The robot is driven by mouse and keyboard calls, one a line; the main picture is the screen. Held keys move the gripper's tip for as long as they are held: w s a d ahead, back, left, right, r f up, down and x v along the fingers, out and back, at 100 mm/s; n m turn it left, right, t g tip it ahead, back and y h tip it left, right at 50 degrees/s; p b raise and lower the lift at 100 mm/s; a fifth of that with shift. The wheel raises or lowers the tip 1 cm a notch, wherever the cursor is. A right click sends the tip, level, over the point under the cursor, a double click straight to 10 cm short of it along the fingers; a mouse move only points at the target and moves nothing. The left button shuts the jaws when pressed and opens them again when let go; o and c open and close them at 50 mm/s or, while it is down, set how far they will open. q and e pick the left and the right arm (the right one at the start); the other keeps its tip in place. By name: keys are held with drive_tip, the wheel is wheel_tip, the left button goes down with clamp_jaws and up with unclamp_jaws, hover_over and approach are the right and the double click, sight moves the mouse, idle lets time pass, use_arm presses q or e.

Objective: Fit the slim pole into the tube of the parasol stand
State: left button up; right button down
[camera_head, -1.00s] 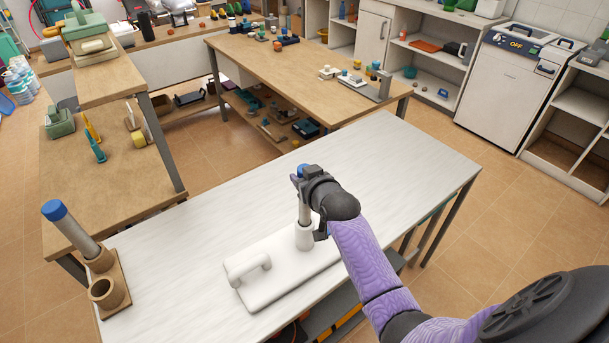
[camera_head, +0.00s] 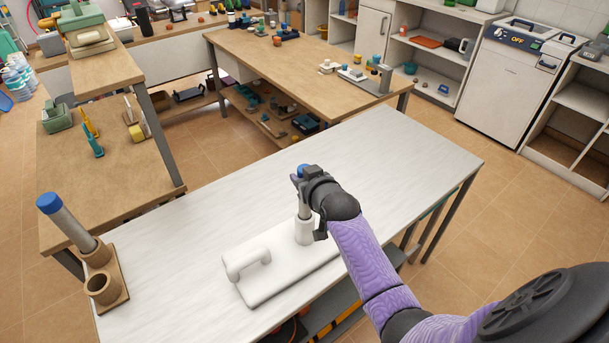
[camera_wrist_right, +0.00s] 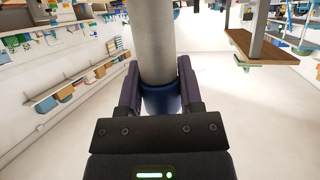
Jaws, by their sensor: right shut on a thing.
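The slim pole (camera_head: 304,208) is grey with a blue cap and stands about upright. My right gripper (camera_head: 304,183) is shut on it near the blue cap. The parasol stand (camera_head: 285,275) is a white slab with a loop handle and a short upright white tube (camera_head: 304,232). The pole lines up with the tube, and its lower end is hidden at the tube's mouth; I cannot tell how deep it sits. In the right wrist view, the grey pole (camera_wrist_right: 165,42) runs between the fingers of my right gripper (camera_wrist_right: 160,92). My left gripper is out of view.
A wooden holder (camera_head: 122,282) with two round sockets stands at the white table's left end. A thicker blue-capped pole (camera_head: 68,222) leans in one socket; the other socket is empty. The white table (camera_head: 400,160) is clear behind and right of the stand.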

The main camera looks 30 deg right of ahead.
drive_tip(key=shift+f, duration=0.4)
drive_tip(key=shift+c, duration=0.8)
unclamp_jaws()
drive_tip(key=shift+r, duration=0.1)
drive_tip(key=shift+s+r, duration=0.15)
drive_tip(key=shift+s, duration=0.1)
drive_tip(key=p+v, duration=0.3)
drive_tip(key=v, duration=0.6)
drive_tip(key=shift+s, duration=0.15)
